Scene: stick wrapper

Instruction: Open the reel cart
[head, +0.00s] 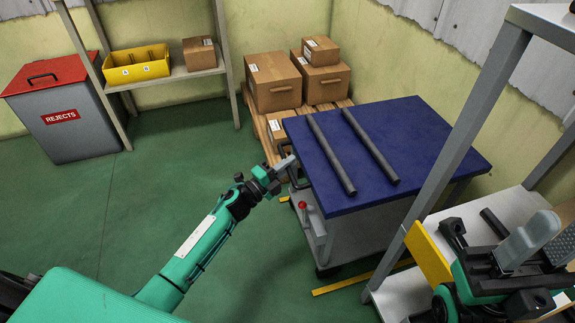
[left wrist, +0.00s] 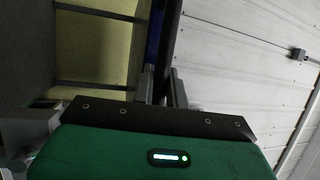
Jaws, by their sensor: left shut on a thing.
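The reel cart (head: 440,130) has a blue top and a grey lower frame, and stands right of centre in the head view. Two dark bars (head: 375,150) lie across its top. A dark handle (head: 293,178) is at its left edge; in the left wrist view a dark bar (left wrist: 169,45) runs between the fingers. My left gripper (head: 287,164) is shut on the handle, which it partly hides. A red knob (head: 303,205) shows on the cart's side below. My right gripper (head: 528,240) is at the lower right, apart from the cart; its finger gap is unclear.
A grey-framed rack (head: 440,165) stands close on the right, with a yellow panel (head: 428,255). Cardboard boxes (head: 273,82) sit on a pallet behind the cart. A shelf with a yellow bin (head: 136,65) and a red-lidded rejects bin (head: 65,120) are at left. The green floor between is clear.

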